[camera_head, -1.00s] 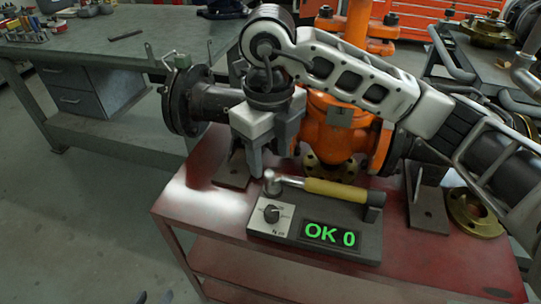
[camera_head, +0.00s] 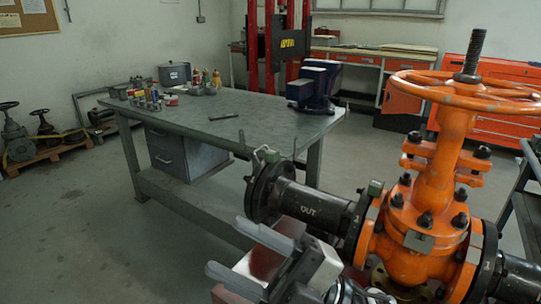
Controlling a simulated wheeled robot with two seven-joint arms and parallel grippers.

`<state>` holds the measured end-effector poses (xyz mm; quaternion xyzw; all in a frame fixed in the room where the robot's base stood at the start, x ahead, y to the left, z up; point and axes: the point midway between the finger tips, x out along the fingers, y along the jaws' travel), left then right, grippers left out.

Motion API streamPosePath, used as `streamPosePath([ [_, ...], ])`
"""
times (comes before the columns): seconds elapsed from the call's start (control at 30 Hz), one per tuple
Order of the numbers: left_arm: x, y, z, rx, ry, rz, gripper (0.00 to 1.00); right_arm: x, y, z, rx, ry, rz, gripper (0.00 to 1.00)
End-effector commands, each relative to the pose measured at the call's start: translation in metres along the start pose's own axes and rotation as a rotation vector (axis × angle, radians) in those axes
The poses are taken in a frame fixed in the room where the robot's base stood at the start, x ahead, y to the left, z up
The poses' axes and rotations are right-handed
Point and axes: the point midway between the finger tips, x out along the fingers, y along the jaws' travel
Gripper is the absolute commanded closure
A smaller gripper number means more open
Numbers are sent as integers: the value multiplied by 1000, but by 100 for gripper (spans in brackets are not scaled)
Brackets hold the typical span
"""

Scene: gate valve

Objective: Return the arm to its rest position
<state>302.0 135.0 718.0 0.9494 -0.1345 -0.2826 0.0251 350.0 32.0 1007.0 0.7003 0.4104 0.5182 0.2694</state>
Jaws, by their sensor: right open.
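My right gripper (camera_head: 226,246) is at the bottom middle of the head view. Its two grey fingers point left and are apart, with nothing between them. My left gripper is not in view.
A green-topped workbench (camera_head: 215,125) stands behind, with a blue vise (camera_head: 317,85), small cans and a pot (camera_head: 174,75). Orange drawer cabinets (camera_head: 487,85) stand at the back right. The floor at left is open; small valves on a pallet (camera_head: 45,150) stand farther back.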

Motion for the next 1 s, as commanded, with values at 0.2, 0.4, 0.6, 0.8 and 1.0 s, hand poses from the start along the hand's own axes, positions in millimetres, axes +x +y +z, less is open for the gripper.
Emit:
streamPosePath([
  [0.2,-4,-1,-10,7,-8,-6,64,-123,-8,80,463,-760,444,50],
  [0.4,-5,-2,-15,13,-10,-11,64,-235,-88,74,823,-1269,543,50],
  [0.6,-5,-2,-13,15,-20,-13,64,-284,-138,43,1030,-1505,538,50],
  [0.8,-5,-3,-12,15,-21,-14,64,-292,-148,35,1074,-1546,533,50],
  [1.0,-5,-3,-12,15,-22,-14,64,-292,-148,35,1071,-1544,533,50],
])
